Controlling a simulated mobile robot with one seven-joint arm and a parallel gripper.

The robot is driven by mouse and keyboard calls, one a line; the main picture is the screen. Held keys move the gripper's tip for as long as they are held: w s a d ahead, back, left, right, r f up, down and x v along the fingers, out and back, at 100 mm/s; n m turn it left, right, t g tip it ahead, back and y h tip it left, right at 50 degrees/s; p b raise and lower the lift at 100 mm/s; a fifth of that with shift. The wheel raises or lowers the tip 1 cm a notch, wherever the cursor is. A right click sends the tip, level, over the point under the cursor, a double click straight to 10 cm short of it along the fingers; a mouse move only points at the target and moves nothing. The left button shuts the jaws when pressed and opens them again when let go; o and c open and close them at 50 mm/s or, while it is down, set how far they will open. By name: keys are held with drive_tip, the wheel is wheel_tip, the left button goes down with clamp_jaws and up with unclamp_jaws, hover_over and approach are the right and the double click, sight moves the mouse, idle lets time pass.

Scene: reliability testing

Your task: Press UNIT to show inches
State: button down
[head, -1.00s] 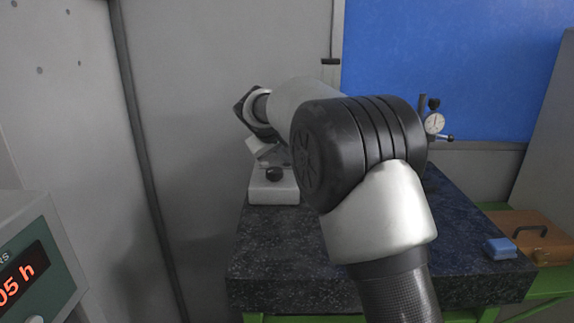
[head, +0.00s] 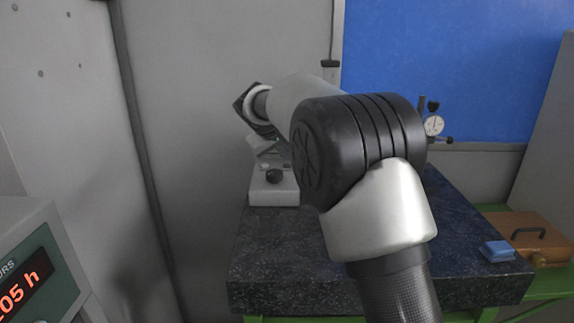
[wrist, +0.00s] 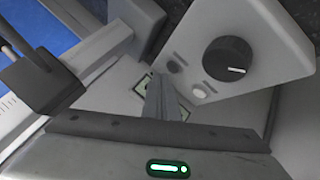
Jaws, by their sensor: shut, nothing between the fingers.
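My gripper (wrist: 156,86) is shut and empty in the wrist view. Its fingers point at a pale grey instrument face and cover part of a small display (wrist: 140,84); the display's reading and unit cannot be read. Beside the fingers is a grey housing (wrist: 268,38) with a large black knob (wrist: 228,58), a small dark button (wrist: 174,66) and a pale round button (wrist: 198,91). No UNIT label is legible, and I cannot tell whether the fingertips touch anything. In the head view, the instrument's white base (head: 272,192) stands on the dark granite table, and my arm hides much of it.
The granite table (head: 270,260) has bare room at its front left. A dial gauge on a stand (head: 433,125) is at the back right. A blue block (head: 497,250) and a brown case (head: 535,226) are at the right. A grey box with a lit display (head: 30,285) is at the left edge.

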sight(286, 169)
drive_tip(key=shift+r, duration=0.1)
wheel_tip(286, 169, up, 5)
drive_tip(key=p, duration=0.4)
idle(0.5)
